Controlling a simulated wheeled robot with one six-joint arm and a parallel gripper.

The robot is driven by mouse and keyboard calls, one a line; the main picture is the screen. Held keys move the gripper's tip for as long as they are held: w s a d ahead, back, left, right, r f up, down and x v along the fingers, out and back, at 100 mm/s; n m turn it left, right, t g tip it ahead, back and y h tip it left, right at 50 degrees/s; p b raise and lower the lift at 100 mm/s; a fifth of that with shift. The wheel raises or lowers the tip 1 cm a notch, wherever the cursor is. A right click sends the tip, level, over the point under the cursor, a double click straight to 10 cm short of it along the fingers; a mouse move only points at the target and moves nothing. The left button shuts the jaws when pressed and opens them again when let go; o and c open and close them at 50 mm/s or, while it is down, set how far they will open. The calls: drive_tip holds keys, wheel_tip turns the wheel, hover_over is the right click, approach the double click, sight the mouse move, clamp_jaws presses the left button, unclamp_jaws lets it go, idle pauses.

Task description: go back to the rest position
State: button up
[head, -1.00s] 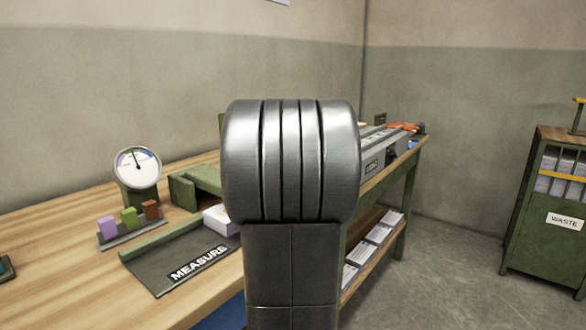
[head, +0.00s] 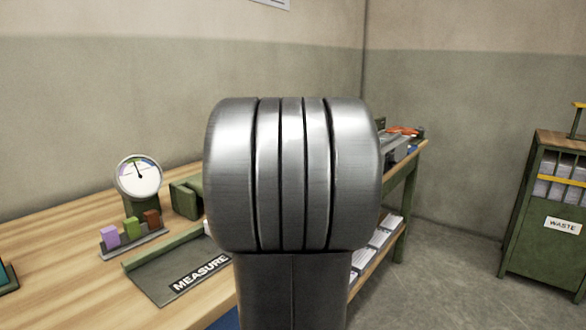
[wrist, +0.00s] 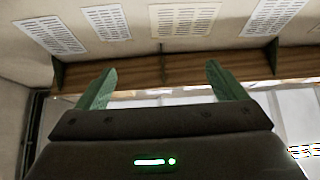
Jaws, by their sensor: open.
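My gripper (wrist: 164,88) shows in the wrist view with its two green fingers spread apart and nothing between them. Beyond the fingers are a wooden edge (wrist: 180,70) and several printed sheets (wrist: 184,19) on a pale surface. In the head view the gripper itself is hidden; a thick metal link of my arm fills the middle and covers part of the workbench (head: 60,240).
On the bench are a dial gauge (head: 139,176), small coloured blocks (head: 131,229) on a rack and a dark MEASURE tray (head: 180,272). Paper stacks (head: 378,242) lie on the lower shelf. A green WASTE cabinet (head: 548,250) stands at right. Floor (head: 440,280) between is clear.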

wheel_tip(320, 180, down, 9)
drive_tip(key=b, duration=0.4)
drive_tip(key=r+p, duration=0.1)
drive_tip(key=p, duration=0.1)
drive_tip(key=w+a+r+p, duration=0.1)
drive_tip(key=p, duration=0.1)
drive_tip(key=a+r+p, duration=0.1)
drive_tip(key=r+p, duration=0.1)
drive_tip(key=shift+w, duration=0.25)
drive_tip(key=shift+d, duration=0.1)
